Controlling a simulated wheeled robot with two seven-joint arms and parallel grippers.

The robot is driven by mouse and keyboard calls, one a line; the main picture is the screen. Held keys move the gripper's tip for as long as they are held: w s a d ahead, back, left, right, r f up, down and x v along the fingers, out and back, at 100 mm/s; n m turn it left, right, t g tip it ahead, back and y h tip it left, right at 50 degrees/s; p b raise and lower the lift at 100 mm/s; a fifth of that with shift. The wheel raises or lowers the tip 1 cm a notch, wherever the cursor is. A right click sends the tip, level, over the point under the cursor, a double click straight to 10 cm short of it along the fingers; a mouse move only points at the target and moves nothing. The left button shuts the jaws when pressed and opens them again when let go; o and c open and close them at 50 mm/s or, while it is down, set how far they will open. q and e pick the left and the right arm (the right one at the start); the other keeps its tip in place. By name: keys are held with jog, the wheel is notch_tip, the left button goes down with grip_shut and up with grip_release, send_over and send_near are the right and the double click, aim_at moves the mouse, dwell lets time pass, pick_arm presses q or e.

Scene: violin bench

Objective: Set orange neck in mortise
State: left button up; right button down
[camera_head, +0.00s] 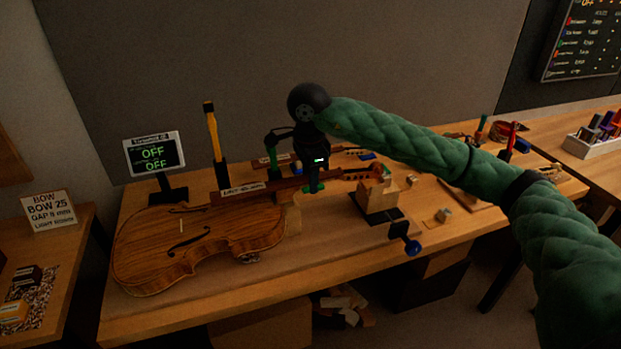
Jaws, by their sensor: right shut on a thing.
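The violin body (195,240) lies flat on the bench, its narrower end to the right. The gripper covers part of the neck. I cannot tell whether the heel sits in the mortise or only beside it; the mortise itself is hidden. My left gripper is not in view.
A small display reading OFF (153,154) and a yellow-handled tool (213,135) stand behind the body. Small parts and tools lie farther right. The bench's front strip is clear.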

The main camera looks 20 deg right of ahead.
jog(key=shift+b, duration=0.5)
dwell(0.5)
jog(key=shift+f+b, duration=1.2)
jog(key=shift+f, duration=0.1)
dwell(0.5)
jog(key=shift+b, duration=0.4)
dwell(0.4)
jog(key=c, duration=1)
grip_release()
jog(key=shift+c, duration=0.2)
jog(key=shift+r, duration=0.15)
jog(key=shift+a+r+b, duration=0.1)
jog(key=shift+r+b, duration=0.7)
jog(key=shift+r, duration=3)
